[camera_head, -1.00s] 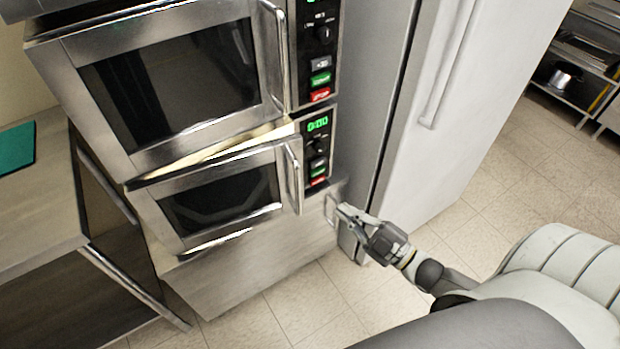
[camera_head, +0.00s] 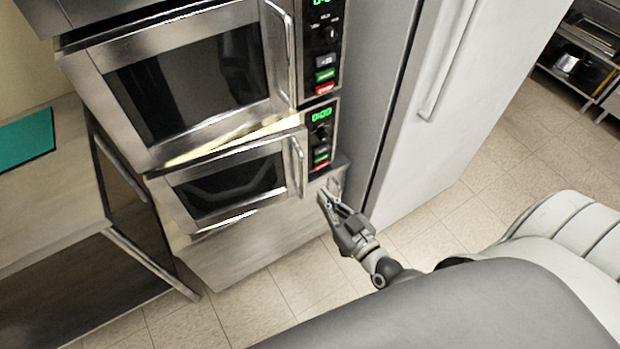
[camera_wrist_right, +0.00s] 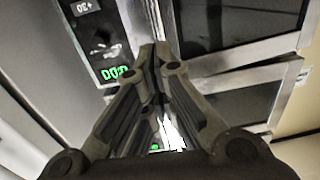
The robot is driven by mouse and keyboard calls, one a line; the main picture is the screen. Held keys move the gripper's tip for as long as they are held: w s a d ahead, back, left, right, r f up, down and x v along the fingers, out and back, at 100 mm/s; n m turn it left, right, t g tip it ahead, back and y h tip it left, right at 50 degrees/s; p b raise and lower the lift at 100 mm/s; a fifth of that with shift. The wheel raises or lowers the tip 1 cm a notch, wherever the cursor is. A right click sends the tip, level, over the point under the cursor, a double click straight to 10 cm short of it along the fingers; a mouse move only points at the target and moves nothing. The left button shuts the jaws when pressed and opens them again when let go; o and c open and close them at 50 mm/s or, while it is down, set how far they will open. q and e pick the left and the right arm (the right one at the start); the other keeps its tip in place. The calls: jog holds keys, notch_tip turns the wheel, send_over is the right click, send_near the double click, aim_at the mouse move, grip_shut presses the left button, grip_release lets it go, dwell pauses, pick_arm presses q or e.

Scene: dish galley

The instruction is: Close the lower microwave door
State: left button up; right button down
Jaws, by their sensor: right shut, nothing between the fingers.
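The lower microwave (camera_head: 163,203) sits beneath a similar upper one. Its door (camera_head: 232,186) has a dark window and an upright handle (camera_head: 297,166) on the right side. A bright wedge along the door's top widens toward the handle, so the door looks slightly ajar; the exact gap is unclear. My right gripper (camera_head: 323,196) is shut and empty, just right of and below the handle, apparently apart from the door. In the right wrist view, the closed fingertips (camera_wrist_right: 154,48) lie between the control panel (camera_wrist_right: 90,40) and the dark door window (camera_wrist_right: 240,20). My left gripper is out of view.
The upper microwave (camera_head: 120,60) stands above with its door seemingly closed. A tall fridge (camera_head: 440,110) is on the right. A steel table (camera_head: 60,190) with a green mat (camera_head: 28,140) stands at left. Tiled floor (camera_head: 270,300) is open in front.

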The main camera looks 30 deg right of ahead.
aim_at(304, 174)
jog(key=w, duration=0.4)
jog(key=w+a, duration=0.1)
jog(key=w, duration=0.1)
jog(key=shift+w+p, duration=0.4)
